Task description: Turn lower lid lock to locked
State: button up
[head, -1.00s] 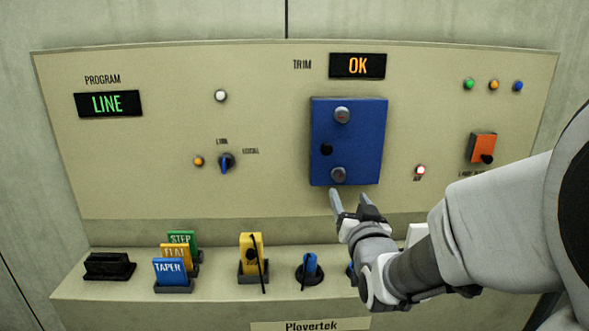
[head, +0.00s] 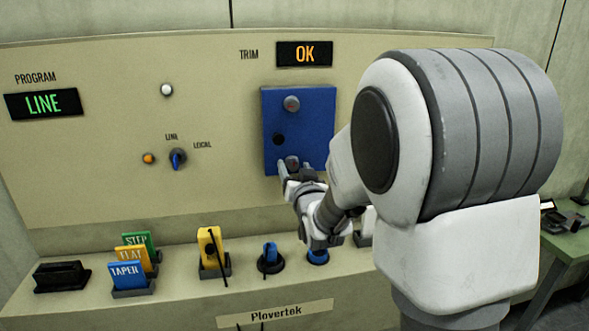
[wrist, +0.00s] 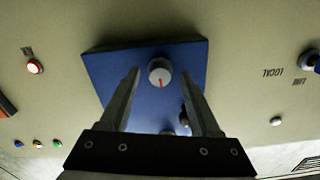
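The lower lid lock is a round grey knob (wrist: 160,72) with a red mark, on the blue lid (wrist: 108,72). The wrist view shows the panel upside down. There, the mark points toward the bottom of the picture. In the head view, the lower knob (head: 291,161) is partly hidden by my gripper (head: 289,170). My gripper (wrist: 160,74) is open, with one finger on each side of this knob and gaps visible. I cannot tell how deep the fingertips reach. The upper lock knob (head: 292,103) is on the same blue lid (head: 310,125).
A black knob (head: 278,140) sits between the two locks, near the lid's left edge. A blue selector (head: 177,159) is left of the lid. The ledge below holds coloured plates (head: 128,276), a yellow piece (head: 210,247) and a blue knob (head: 270,254).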

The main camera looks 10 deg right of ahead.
grip_shut()
jog(key=shift+f+b, duration=0.1)
jog(key=shift+b, duration=0.35)
jog(key=n+b, duration=0.3)
jog(key=shift+f, duration=0.15)
jog(key=n+b, duration=0.6)
jog(key=shift+a, duration=0.1)
jog(key=n+b, duration=0.3)
jog(key=n, duration=0.1)
jog(key=shift+n+b, duration=0.3)
jog(key=shift+n, duration=0.1)
jog(key=shift+n+b, duration=1)
jog(key=shift+n, duration=1)
jog(key=shift+r, duration=0.2)
